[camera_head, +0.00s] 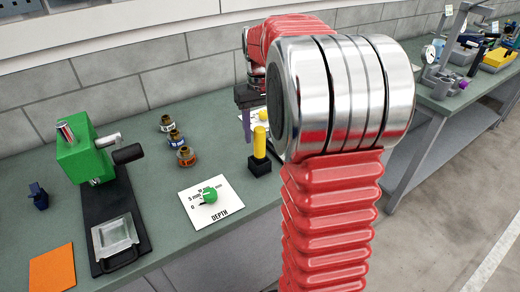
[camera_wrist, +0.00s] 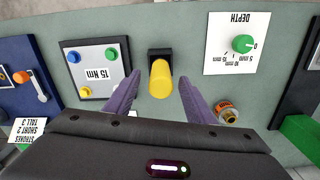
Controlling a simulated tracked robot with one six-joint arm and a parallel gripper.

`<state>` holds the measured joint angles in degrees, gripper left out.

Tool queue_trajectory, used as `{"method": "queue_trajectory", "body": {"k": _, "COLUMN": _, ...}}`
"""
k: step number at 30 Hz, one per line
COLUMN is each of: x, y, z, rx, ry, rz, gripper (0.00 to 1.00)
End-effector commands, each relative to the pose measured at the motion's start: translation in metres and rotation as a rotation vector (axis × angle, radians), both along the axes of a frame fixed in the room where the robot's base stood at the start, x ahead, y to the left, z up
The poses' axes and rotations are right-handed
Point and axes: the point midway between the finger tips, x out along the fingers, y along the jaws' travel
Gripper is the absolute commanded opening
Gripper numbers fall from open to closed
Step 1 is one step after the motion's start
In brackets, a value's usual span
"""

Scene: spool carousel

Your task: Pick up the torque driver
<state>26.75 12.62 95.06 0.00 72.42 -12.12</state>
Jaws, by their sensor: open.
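The torque driver (camera_head: 260,142) shows as a yellow cylinder standing upright in a small black holder (camera_head: 260,166) on the green bench. In the wrist view the yellow driver (camera_wrist: 161,80) points toward the camera, with the black holder (camera_wrist: 159,53) behind it. My gripper (camera_wrist: 159,80) is open, with a purple finger on each side of the driver in the picture and gaps between. Whether the fingertips have reached the driver's height is hard to tell. In the head view my gripper (camera_head: 247,122) is behind and left of the driver, partly hidden by my arm.
A white DEPTH card with a green knob (camera_head: 210,196) lies left of the holder. Several small brass-coloured collars (camera_head: 186,156) stand behind it. A green press (camera_head: 85,155) is farther left. A 15 Nm panel (camera_wrist: 98,73) with coloured buttons is near the holder.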

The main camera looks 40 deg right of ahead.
Motion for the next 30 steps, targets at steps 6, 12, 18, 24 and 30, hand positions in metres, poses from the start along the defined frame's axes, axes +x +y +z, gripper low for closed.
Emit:
{"method": "queue_trajectory", "body": {"k": 6, "x": 0.000, "y": 0.000, "z": -0.003, "rx": -0.001, "ry": -0.002, "rz": 0.000, "gripper": 0.50}}
{"method": "queue_trajectory", "body": {"k": 12, "x": 0.000, "y": 0.000, "z": -0.005, "rx": 0.000, "ry": -0.001, "rz": 0.000, "gripper": 0.50}}
{"method": "queue_trajectory", "body": {"k": 18, "x": 0.001, "y": 0.001, "z": -0.024, "rx": 0.000, "ry": 0.001, "rz": 0.001, "gripper": 0.50}}
{"method": "queue_trajectory", "body": {"k": 24, "x": 0.001, "y": 0.002, "z": -0.049, "rx": 0.000, "ry": 0.000, "rz": 0.001, "gripper": 0.50}}
{"method": "queue_trajectory", "body": {"k": 30, "x": 0.002, "y": 0.002, "z": -0.055, "rx": -0.001, "ry": -0.003, "rz": 0.001, "gripper": 0.50}}
